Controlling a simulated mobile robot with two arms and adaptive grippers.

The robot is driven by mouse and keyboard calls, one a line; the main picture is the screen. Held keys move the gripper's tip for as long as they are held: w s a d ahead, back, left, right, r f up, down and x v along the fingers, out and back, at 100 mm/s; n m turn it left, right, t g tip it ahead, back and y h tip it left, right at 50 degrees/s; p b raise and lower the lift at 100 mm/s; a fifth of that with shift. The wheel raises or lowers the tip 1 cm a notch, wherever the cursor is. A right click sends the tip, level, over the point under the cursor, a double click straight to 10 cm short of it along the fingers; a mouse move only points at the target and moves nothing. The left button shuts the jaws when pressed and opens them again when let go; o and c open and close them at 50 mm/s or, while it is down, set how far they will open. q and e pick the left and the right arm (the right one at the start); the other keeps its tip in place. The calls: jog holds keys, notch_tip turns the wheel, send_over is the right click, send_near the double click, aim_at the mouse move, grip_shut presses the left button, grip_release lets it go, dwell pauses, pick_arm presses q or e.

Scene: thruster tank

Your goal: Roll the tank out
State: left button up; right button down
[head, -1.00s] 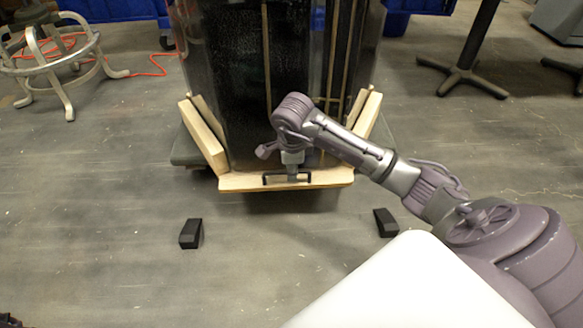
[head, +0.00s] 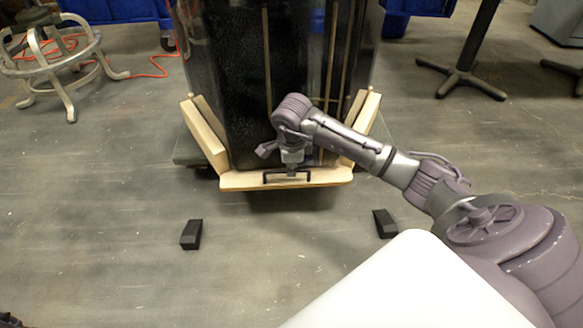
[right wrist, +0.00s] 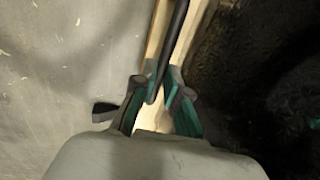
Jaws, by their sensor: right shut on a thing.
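The tank (head: 240,80) is a tall dark glass vessel on a wheeled base with wooden side boards, standing upright at top centre of the head view. A black handle (head: 308,176) is fixed on the wooden front ledge (head: 235,182) of the base. My right gripper (head: 291,172) is at this handle, and in the right wrist view its green-lined fingers (right wrist: 160,98) are closed around the dark bar of the handle (right wrist: 176,40). The tank's dark side fills the right of that view. My left gripper is not recognisable in view.
Two black wedge blocks (head: 191,234) (head: 384,223) lie on the floor in front of the tank, left and right, apart from it. A metal stool (head: 60,62) stands at left with an orange cord (head: 150,62). A black table leg base (head: 462,80) is at right. The floor between the wedges is clear.

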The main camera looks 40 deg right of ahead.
jog(key=c, duration=1.2)
grip_release()
jog(key=shift+w+d, duration=0.15)
jog(key=shift+w, duration=0.05)
jog(key=shift+s, duration=0.1)
notch_tip(320, 180, up, 12)
jog(key=s+a, duration=0.1)
jog(key=s, duration=0.1)
jog(key=shift+a, duration=0.15)
jog(key=shift+f, duration=0.1)
